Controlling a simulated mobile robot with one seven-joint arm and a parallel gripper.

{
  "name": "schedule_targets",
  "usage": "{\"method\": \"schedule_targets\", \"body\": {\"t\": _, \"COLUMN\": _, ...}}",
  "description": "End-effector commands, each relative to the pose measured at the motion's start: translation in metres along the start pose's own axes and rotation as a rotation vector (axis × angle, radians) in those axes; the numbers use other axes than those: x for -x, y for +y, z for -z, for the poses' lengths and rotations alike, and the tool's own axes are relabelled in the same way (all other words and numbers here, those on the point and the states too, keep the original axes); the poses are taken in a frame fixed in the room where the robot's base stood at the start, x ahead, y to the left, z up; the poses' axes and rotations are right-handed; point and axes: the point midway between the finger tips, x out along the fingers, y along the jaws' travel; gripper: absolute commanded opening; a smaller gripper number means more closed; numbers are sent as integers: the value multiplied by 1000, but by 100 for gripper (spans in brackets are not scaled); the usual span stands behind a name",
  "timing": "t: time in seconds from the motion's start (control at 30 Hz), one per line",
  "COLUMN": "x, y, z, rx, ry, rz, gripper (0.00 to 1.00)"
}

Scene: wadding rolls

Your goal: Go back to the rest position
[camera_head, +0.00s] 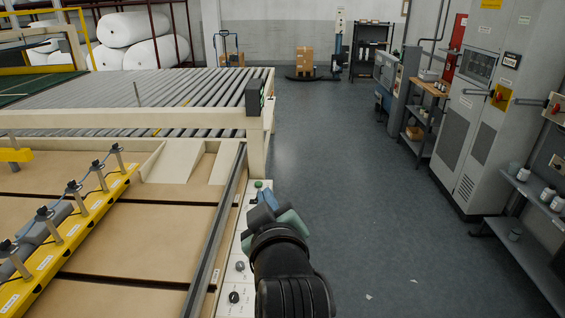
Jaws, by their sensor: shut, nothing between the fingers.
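My black arm reaches up from the bottom of the head view. Its end, my gripper (266,203), has blue-grey and teal parts and is close to the narrow control panel (240,266) along the right edge of the machine table. A green button (258,184) on that panel shows just past the gripper's tip. I cannot tell from this view whether the gripper touches the panel. The gripper is shut and holds nothing. My arm partly hides the panel's lower right side.
The tan machine bed (130,240) and roller conveyor (150,98) fill the left. A yellow bar (85,220) carries several clamps. White wadding rolls (133,29) lie at the back left. The floor (340,180) to the right is clear up to the grey cabinet (476,110) and shelves.

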Motion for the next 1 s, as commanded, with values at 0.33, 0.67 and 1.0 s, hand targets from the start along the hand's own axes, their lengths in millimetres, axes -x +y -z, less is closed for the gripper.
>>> {"method": "schedule_targets", "body": {"t": 0.33, "x": 148, "y": 113, "z": 175, "rx": -324, "ry": 632, "rz": -373, "gripper": 0}}
{"method": "schedule_targets", "body": {"t": 0.67, "x": 239, "y": 134, "z": 223, "rx": -447, "ry": 936, "rz": -433, "gripper": 0}}
{"method": "schedule_targets", "body": {"t": 1.0, "x": 240, "y": 135, "z": 223, "rx": -449, "ry": 937, "rz": -432, "gripper": 0}}
